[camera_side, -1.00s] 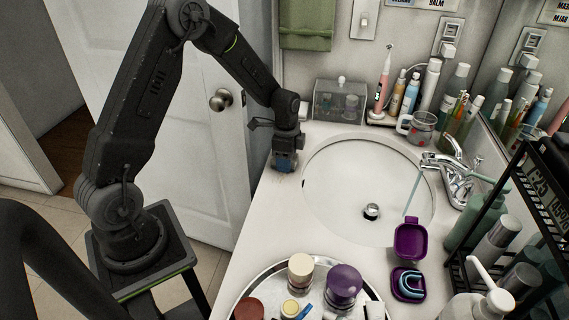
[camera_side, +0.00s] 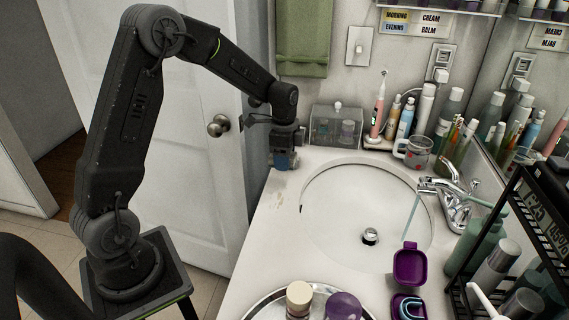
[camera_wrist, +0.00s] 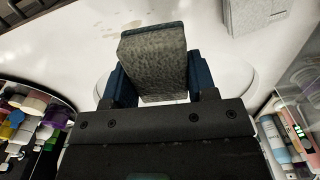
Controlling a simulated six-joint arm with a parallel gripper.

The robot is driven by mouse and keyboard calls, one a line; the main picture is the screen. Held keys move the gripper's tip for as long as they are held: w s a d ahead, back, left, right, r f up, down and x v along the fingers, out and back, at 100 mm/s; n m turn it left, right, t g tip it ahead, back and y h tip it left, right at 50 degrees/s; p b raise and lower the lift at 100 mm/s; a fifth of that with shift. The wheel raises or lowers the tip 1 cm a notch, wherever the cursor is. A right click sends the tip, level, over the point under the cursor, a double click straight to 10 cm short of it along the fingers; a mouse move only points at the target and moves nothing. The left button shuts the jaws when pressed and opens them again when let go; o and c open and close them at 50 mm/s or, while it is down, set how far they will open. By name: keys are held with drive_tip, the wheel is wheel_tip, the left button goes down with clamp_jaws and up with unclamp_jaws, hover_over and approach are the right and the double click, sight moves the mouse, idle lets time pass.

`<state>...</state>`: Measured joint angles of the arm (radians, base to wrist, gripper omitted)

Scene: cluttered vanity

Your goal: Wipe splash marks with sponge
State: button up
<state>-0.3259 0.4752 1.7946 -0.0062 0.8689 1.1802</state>
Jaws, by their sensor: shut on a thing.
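My gripper (camera_side: 285,160) is over the counter's back left corner, left of the sink. In the wrist view its two blue fingers (camera_wrist: 154,84) are shut on a grey, speckled block-shaped sponge (camera_wrist: 153,60). In the side view the sponge is hard to tell from the blue fingers, and I cannot tell whether it touches the counter. Faint brownish splash marks (camera_side: 279,196) lie on the white counter between its left edge and the sink, in front of my gripper. Brownish specks also show at the upper left of the wrist view.
The white sink (camera_side: 325,222) with a chrome faucet (camera_side: 452,194) is to the right. A clear box (camera_side: 337,126) stands close behind my gripper. Bottles line the back. A round tray (camera_side: 262,303) and a purple case (camera_side: 409,266) are in front.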

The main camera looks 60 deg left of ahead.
sight(281, 200)
idle(0.5)
drive_tip(key=shift+s+d+f, duration=0.65)
drive_tip(key=shift+f, duration=0.35)
drive_tip(key=shift+s+d+f, duration=0.6)
drive_tip(key=shift+f, duration=0.45)
drive_tip(key=shift+s+d+f, duration=0.65)
drive_tip(key=shift+f, duration=0.35)
drive_tip(key=shift+f, duration=1.05)
